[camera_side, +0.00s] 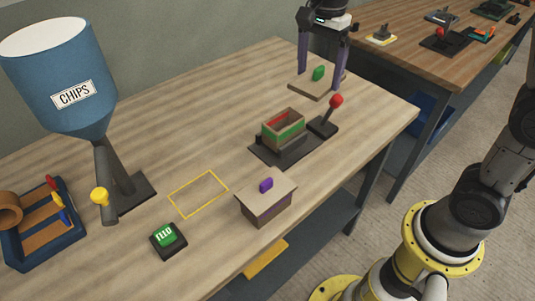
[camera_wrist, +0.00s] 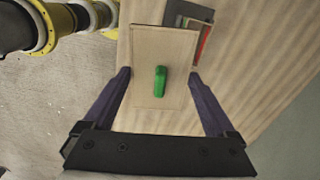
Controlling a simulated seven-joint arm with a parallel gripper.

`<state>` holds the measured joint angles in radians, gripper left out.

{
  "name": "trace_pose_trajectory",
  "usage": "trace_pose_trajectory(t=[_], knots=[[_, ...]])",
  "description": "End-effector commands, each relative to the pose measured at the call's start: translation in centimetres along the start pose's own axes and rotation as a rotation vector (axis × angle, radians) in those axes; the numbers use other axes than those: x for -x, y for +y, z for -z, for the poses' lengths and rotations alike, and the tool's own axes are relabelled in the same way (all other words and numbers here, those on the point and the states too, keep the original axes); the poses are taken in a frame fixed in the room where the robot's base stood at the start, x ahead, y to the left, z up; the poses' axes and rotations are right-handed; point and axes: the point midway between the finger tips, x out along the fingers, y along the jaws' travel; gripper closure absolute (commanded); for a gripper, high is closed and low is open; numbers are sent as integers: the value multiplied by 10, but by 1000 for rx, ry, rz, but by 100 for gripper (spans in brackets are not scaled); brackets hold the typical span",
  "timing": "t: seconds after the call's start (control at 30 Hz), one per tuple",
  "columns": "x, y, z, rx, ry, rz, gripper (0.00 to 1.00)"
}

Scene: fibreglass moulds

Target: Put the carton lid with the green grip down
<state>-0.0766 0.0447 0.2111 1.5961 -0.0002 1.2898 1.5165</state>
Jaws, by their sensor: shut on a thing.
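The carton lid with the green grip is a flat tan board (camera_side: 304,82) near the far right of the table in the side view. Its green grip (camera_side: 318,73) stands up from the middle. My gripper (camera_side: 320,77) is shut on this lid, with a purple finger at each of two opposite edges. In the wrist view the lid (camera_wrist: 145,100) lies flat between the fingers, green grip (camera_wrist: 160,81) facing the camera. I cannot tell how high the lid is above the table. An open carton with green and red sides (camera_side: 283,130) sits in a black fixture nearer the camera.
A lever with a red knob (camera_side: 336,100) stands beside the fixture. A carton under a purple-gripped lid (camera_side: 266,199), a yellow outline (camera_side: 198,194), a green FEED button (camera_side: 165,236) and a blue chips hopper (camera_side: 60,65) are further left. The table's back middle is clear.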

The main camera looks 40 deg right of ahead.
Motion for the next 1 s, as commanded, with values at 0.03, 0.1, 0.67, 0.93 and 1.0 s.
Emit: trace_pose_trajectory(t=[0.03, 0.1, 0.67, 0.93, 1.0], knots=[[-3, -18, 9, 1, 0, -4, 61], [-7, -40, 22, 6, 0, -3, 61], [-106, -131, 148, -113, -1, -3, 61], [-144, -126, 157, -132, -1, -3, 61], [-155, -127, 157, -132, -1, -3, 61]])
